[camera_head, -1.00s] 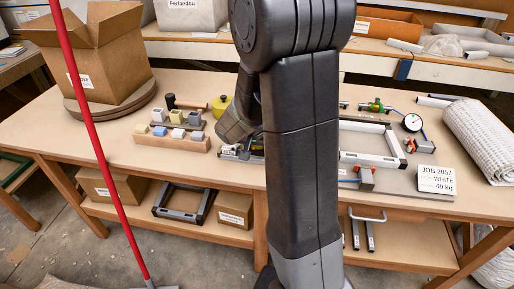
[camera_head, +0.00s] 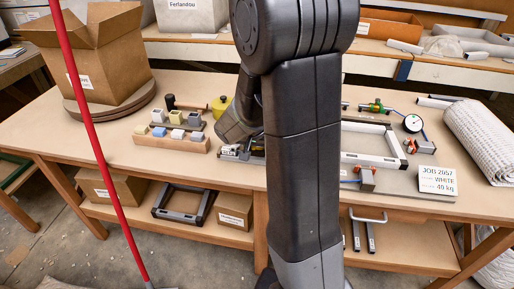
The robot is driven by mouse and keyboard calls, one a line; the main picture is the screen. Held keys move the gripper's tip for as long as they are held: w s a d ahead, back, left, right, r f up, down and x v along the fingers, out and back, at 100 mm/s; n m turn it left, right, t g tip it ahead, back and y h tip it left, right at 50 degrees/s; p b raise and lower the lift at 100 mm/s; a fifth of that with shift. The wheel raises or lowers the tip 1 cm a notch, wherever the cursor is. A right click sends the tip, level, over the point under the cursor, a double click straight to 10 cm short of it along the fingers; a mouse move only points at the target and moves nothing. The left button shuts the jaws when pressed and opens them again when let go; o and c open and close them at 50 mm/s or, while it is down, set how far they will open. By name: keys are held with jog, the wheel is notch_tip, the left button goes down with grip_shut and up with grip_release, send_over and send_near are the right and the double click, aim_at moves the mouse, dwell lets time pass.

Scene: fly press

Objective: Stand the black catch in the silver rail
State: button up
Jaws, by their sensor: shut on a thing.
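My gripper (camera_head: 231,150) is low over the middle of the bench, left of my upright arm, above a small dark tray (camera_head: 257,160). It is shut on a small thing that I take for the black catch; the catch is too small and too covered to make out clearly. The silver rail appears to be the front bar (camera_head: 370,160) of a rectangular frame lying on a grey board at right. My arm hides that bar's left end and the bench between gripper and frame.
A wooden block (camera_head: 171,143) with several small coloured pieces stands left of my gripper, with a yellow round container (camera_head: 221,105) behind. A dial gauge (camera_head: 412,123), a job card (camera_head: 437,181) and a white roll (camera_head: 482,140) are at right. A red pole (camera_head: 95,140) crosses the left foreground.

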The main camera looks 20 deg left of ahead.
jog(key=shift+f+b, duration=0.95)
jog(key=shift+b, duration=0.4)
dwell(0.5)
dwell(0.3)
jog(key=o, duration=1.1)
jog(key=shift+o, duration=0.2)
jog(key=shift+r, duration=0.1)
jog(key=shift+r+p, duration=2.4)
jog(key=shift+r, duration=1.05)
jog(key=shift+f, duration=0.1)
